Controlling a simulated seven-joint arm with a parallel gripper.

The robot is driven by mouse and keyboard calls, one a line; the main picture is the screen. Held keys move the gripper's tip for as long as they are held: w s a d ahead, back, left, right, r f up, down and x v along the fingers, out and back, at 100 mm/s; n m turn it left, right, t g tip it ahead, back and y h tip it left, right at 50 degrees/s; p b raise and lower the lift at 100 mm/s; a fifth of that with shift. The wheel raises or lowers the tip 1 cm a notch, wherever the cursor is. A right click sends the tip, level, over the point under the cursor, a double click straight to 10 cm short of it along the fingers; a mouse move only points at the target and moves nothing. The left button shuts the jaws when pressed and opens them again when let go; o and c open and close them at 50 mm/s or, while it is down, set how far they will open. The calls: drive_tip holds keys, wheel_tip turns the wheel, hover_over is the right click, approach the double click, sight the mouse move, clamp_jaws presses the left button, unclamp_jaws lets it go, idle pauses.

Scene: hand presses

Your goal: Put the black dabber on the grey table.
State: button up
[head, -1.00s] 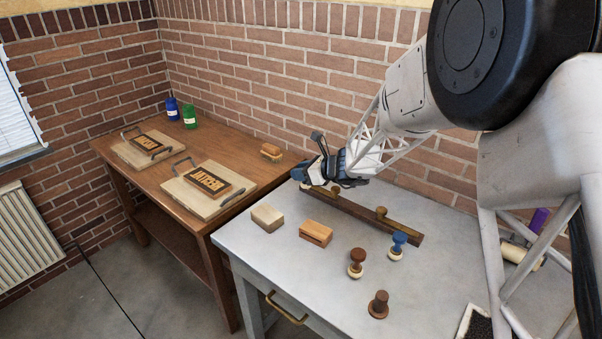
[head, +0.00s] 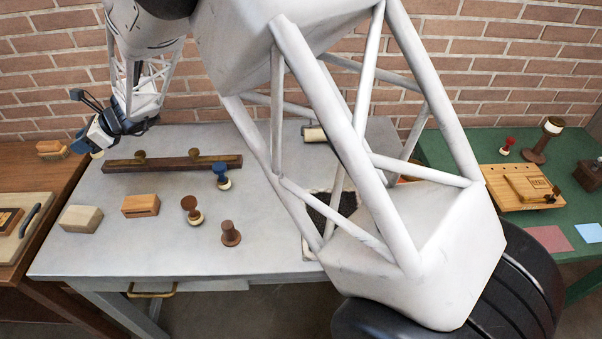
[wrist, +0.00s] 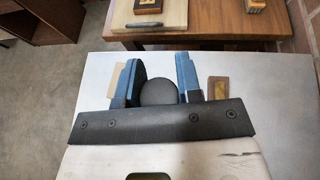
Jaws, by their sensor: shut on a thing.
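The grey table (head: 265,238) fills the middle of the head view; a strip of it also shows in the wrist view (wrist: 235,68). My gripper (head: 88,143) is above its back left corner, near the gap to the brown table. In the wrist view, my gripper (wrist: 160,82) is shut on the black dabber (wrist: 158,93), whose round black top shows between the two blue fingers. In the head view only a pale pad of the dabber (head: 97,154) shows below the fingers. I cannot tell whether it touches the tabletop.
A long wooden bar (head: 172,163) lies beside my gripper. A pale block (head: 80,219), an orange-brown block (head: 140,206), a blue-handled stamp (head: 221,176) and two brown stamps (head: 230,234) stand nearby. The front middle of the grey table is clear. My arm hides part of its right side.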

wheel_tip(320, 180, up, 8)
drive_tip(key=shift+d+f, duration=0.1)
drive_tip(key=shift+f, duration=0.05)
drive_tip(key=w+d+m+t, duration=0.1)
drive_tip(key=w+d+t, duration=0.1)
drive_tip(key=w+d, duration=0.65)
drive_tip(key=w+d+m+t, duration=0.15)
drive_tip(key=w+d, duration=0.35)
drive_tip(key=d, duration=0.7)
drive_tip(key=w+d+m+t, duration=0.2)
drive_tip(key=d, duration=1.2)
drive_tip(key=w+d+m+t+h, duration=0.1)
drive_tip(key=w+d+t, duration=0.1)
drive_tip(key=d, duration=1.3)
drive_tip(key=w+d+m+t+h, duration=0.1)
drive_tip(key=w+d, duration=0.3)
drive_tip(key=d, duration=1.1)
drive_tip(key=shift+w+d+f+m+t, duration=0.1)
drive_tip(key=shift+w+f+m+t, duration=0.1)
drive_tip(key=shift+m+t, duration=0.45)
drive_tip(key=s+d+m+t+h, duration=0.1)
drive_tip(key=s+d+m, duration=0.1)
drive_tip(key=d, duration=0.8)
drive_tip(key=s+d+m+t+h, duration=0.1)
drive_tip(key=s+d, duration=0.2)
drive_tip(key=d, duration=0.7)
wheel_tip(320, 180, down, 11)
drive_tip(key=shift+a, duration=0.2)
drive_tip(key=shift+f, duration=0.15)
drive_tip(key=shift+f, duration=3.05)
